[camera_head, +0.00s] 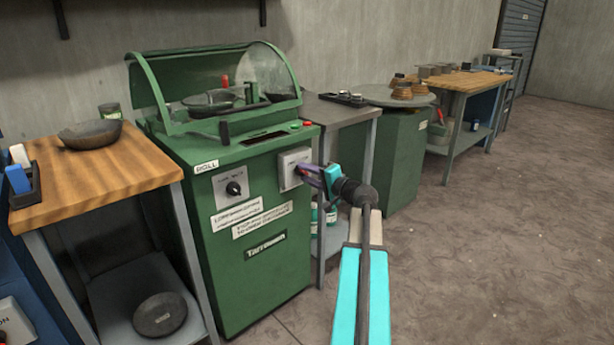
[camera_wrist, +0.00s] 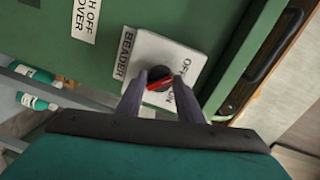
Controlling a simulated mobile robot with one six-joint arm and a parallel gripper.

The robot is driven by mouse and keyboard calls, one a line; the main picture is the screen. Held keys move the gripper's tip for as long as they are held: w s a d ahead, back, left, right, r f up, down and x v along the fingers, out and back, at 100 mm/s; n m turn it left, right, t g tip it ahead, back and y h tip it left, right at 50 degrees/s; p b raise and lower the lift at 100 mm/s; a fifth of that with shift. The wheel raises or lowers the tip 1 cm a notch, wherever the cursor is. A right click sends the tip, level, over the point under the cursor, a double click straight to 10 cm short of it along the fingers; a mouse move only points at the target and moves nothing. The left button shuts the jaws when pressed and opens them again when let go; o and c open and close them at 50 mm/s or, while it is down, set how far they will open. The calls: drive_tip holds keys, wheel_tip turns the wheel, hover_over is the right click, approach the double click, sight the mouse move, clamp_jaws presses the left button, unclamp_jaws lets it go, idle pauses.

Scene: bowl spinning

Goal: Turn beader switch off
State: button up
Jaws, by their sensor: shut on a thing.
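The beader switch is a pale square plate on the green machine's front, marked BEADER, OFF and ON in the wrist view. Its black knob (camera_wrist: 158,75) carries a red bar (camera_wrist: 160,84). My gripper (camera_wrist: 157,92) is shut on the knob, one finger on each side. The red bar lies between the fingertips; I cannot tell for sure which word it points to. In the head view my gripper (camera_head: 303,171) is at the switch plate (camera_head: 291,160), right of the machine's front, and hides the knob.
The green machine (camera_head: 250,272) has a second dial (camera_head: 234,188) left of the switch. A wooden bench (camera_head: 95,168) with a bowl (camera_head: 90,134) stands left. A grey table (camera_head: 336,110) is close on the right. Bottles (camera_wrist: 38,101) are below. The floor at right is free.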

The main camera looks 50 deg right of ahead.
drive_tip(key=o, duration=1)
drive_tip(key=shift+s, duration=0.1)
drive_tip(key=s, duration=0.4)
drive_tip(key=s+p, duration=0.1)
drive_tip(key=s, duration=0.4)
drive_tip(key=s+a+r+p, duration=0.1)
drive_tip(key=s, duration=0.3)
drive_tip(key=shift+s, duration=0.25)
drive_tip(key=shift+a, duration=0.1)
